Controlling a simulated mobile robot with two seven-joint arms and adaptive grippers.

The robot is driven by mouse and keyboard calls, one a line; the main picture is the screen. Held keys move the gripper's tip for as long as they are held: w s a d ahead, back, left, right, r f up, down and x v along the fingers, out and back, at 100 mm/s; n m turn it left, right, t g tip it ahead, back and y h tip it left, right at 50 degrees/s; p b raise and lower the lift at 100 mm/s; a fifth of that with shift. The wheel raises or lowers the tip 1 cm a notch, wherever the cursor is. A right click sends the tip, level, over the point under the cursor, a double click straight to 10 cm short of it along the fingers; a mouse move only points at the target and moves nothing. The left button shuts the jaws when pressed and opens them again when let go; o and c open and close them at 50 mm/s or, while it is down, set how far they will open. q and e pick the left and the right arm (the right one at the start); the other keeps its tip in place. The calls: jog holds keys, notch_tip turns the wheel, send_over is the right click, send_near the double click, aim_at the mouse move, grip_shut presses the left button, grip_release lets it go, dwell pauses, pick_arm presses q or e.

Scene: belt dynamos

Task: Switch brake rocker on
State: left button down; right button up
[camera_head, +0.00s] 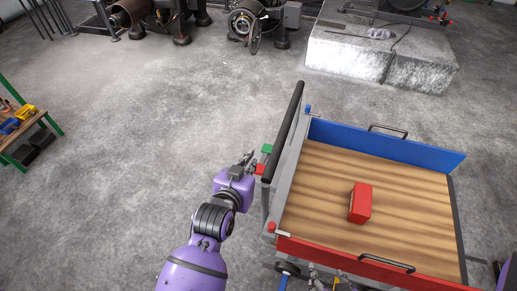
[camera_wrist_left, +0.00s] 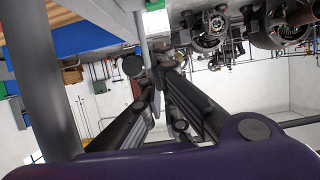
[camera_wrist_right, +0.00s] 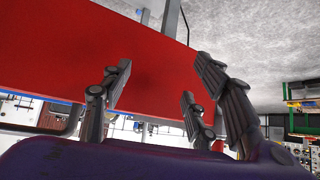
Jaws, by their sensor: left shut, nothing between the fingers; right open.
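A green piece (camera_head: 266,148) and a red piece (camera_head: 260,169) sit side by side by the black handlebar of the cart; they look like the two ends of the brake rocker. My left gripper (camera_head: 250,157) is shut and empty, just left of these pieces; contact cannot be told. In the left wrist view, the shut fingers (camera_wrist_left: 158,75) point toward the green piece (camera_wrist_left: 154,5) at the top, and the red piece is not clear. My right gripper (camera_wrist_right: 165,90) is open and empty by the red side panel (camera_wrist_right: 110,45) of the cart.
The cart has a wooden bed (camera_head: 320,200) with a red box (camera_head: 360,203) on it, a blue side panel (camera_head: 385,146) and a black handlebar (camera_head: 284,130). A concrete block (camera_head: 380,60) and machines (camera_head: 250,22) stand behind. The floor at left is clear up to a workbench (camera_head: 28,125).

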pick_arm(q)
send_over(259, 170)
jog(key=f, duration=0.5)
jog(key=shift+w+d, duration=0.15)
jog(key=shift+w, duration=0.25)
jog(key=f, duration=0.2)
jog(key=shift+s+f, duration=0.25)
jog(key=shift+f, duration=0.05)
jog(key=shift+s+f, duration=0.2)
jog(key=shift+f, duration=0.4)
pick_arm(e)
jog(key=shift+s+d+f, duration=0.1)
jog(key=shift+s+f, duration=0.1)
jog(key=shift+s, duration=0.35)
jog(key=shift+s+d+f, duration=0.1)
jog(key=shift+s+f, duration=0.1)
jog(key=shift+s, duration=0.35)
